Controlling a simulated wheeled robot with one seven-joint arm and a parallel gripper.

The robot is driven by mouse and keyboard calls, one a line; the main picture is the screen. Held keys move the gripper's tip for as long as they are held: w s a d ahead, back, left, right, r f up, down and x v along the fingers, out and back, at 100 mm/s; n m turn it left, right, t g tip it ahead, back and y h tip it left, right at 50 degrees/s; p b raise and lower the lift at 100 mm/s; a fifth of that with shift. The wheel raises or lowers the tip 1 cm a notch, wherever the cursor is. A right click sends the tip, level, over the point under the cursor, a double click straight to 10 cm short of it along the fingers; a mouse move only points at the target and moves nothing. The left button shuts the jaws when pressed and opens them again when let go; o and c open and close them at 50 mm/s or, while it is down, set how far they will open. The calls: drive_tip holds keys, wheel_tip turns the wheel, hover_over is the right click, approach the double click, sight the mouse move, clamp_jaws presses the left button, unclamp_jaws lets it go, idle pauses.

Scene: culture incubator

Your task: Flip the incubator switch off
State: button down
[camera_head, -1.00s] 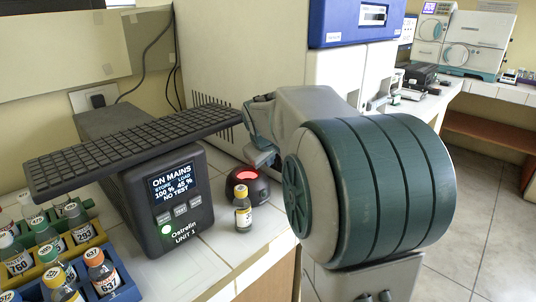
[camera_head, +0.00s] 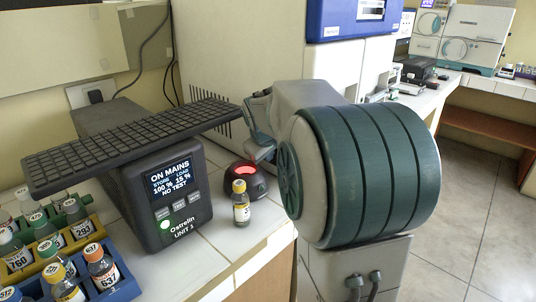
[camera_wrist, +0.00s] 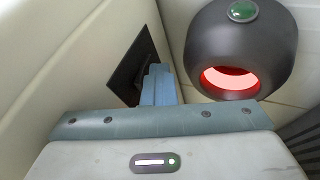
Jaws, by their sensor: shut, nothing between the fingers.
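The large cream cabinet (camera_head: 240,60), which looks like the incubator, stands behind my arm. In the wrist view a dark square plate (camera_wrist: 127,72) is set in a cream wall (camera_wrist: 75,50). It may be the switch plate. My gripper (camera_wrist: 160,72) is shut and empty, its blue-grey fingers in front of the plate's right part. I cannot tell whether they touch it. Any switch lever there is hidden or too dark to make out. In the head view my gripper (camera_head: 256,152) is beside the cabinet's side, partly hidden by my arm.
A dark round device (camera_head: 246,181) with a red glow stands close to my gripper; it also shows in the wrist view (camera_wrist: 240,45). A yellow-capped bottle (camera_head: 241,212) stands before it. The power unit (camera_head: 170,190) and racks of bottles (camera_head: 120,290) fill the left.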

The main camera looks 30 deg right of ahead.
drive_tip(key=shift+r+p, duration=0.35)
drive_tip(key=shift+r, duration=0.45)
drive_tip(key=p+v, duration=0.4)
drive_tip(key=v, duration=0.6)
drive_tip(key=shift+p, duration=0.35)
drive_tip(key=f+b, duration=0.2)
drive_tip(key=b, duration=0.2)
drive_tip(key=shift+a, duration=0.15)
drive_tip(key=shift+a+r, duration=0.15)
